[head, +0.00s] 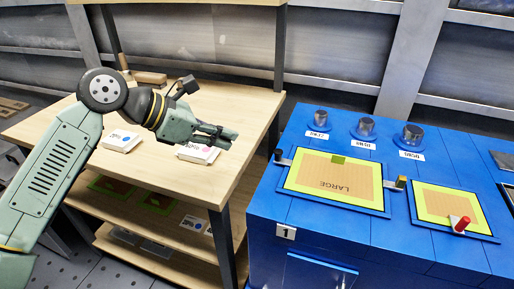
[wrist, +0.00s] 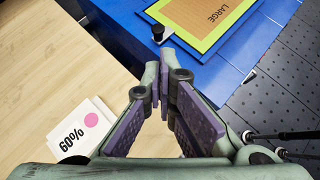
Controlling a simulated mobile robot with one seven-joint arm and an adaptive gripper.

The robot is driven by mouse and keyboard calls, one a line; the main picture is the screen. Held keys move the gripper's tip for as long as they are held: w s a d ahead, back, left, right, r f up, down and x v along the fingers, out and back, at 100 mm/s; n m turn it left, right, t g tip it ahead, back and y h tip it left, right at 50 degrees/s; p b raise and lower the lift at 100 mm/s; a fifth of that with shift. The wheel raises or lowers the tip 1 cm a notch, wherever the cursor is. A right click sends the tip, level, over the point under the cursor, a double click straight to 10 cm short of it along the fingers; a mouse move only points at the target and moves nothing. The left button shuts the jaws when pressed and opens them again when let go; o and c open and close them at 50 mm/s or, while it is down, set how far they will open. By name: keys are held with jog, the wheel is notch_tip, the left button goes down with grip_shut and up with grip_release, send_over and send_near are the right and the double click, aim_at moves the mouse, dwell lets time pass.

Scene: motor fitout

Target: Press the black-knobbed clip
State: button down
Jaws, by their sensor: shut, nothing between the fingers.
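The black-knobbed clip (head: 279,156) sits at the left edge of the yellow-bordered LARGE panel (head: 335,205) on the blue bench. In the wrist view the clip's black knob (wrist: 158,33) shows just beyond my fingertips, beside the LARGE panel (wrist: 212,25). My gripper (head: 232,137) is over the wooden table, left of the clip and apart from it. My gripper (wrist: 158,68) is shut and empty. Nothing covers the knob in either view.
White cards (head: 198,153) lie on the wooden table (head: 190,185) below my gripper. A gap separates the table from the blue bench (head: 330,240).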

jog(key=shift+s+a+f+g+y, duration=0.15)
jog(key=shift+a+f+g+y, duration=0.25)
jog(key=shift+a+f, duration=0.85)
jog(key=shift+d, duration=0.1)
jog(key=w+d+r+p+x, duration=0.1)
jog(key=p+x, duration=0.3)
jog(key=x, duration=0.9)
jog(key=shift+d+r, duration=0.2)
jog(key=shift+r, duration=0.35)
